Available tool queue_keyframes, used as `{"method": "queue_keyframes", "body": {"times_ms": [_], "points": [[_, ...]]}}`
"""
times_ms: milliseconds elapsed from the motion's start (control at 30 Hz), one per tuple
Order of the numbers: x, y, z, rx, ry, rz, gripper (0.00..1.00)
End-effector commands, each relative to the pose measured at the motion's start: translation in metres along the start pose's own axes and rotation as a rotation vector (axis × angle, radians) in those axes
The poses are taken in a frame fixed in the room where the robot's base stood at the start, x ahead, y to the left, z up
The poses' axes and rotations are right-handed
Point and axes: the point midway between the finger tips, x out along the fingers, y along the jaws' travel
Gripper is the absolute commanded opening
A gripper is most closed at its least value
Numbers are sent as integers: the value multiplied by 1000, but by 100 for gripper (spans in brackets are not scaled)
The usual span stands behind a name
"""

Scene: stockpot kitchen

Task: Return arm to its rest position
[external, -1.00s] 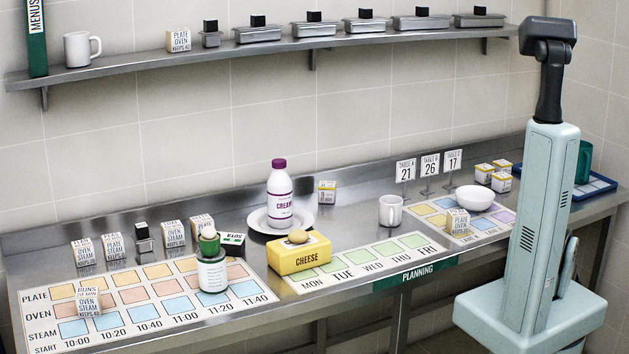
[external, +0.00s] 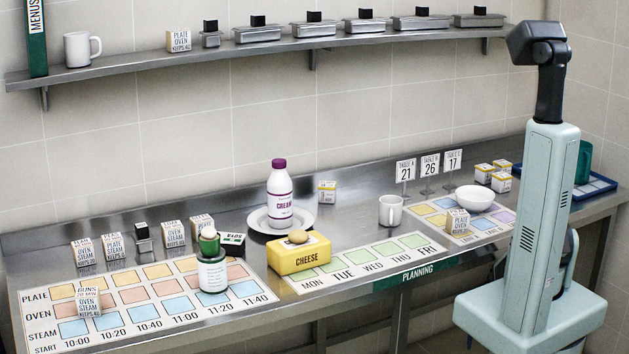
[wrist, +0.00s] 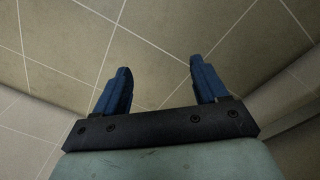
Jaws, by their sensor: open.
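My gripper (wrist: 160,85) shows in the wrist view with its two blue fingers spread apart and nothing between them.
A wall shelf (external: 150,66) holds lidded pans.

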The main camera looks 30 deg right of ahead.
Motion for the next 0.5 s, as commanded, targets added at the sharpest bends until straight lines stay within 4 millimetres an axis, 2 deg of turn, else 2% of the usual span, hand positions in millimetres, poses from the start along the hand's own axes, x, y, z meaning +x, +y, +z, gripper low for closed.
{"method": "queue_keyframes", "body": {"times_ms": [33, 200, 367, 500], "points": [[-6, -7, 24, -57, -33, 11, 72], [-18, -23, 90, -238, -144, 49, 72], [-33, -28, 151, -405, -250, 86, 72], [-49, -24, 200, -550, -343, 122, 72]]}}
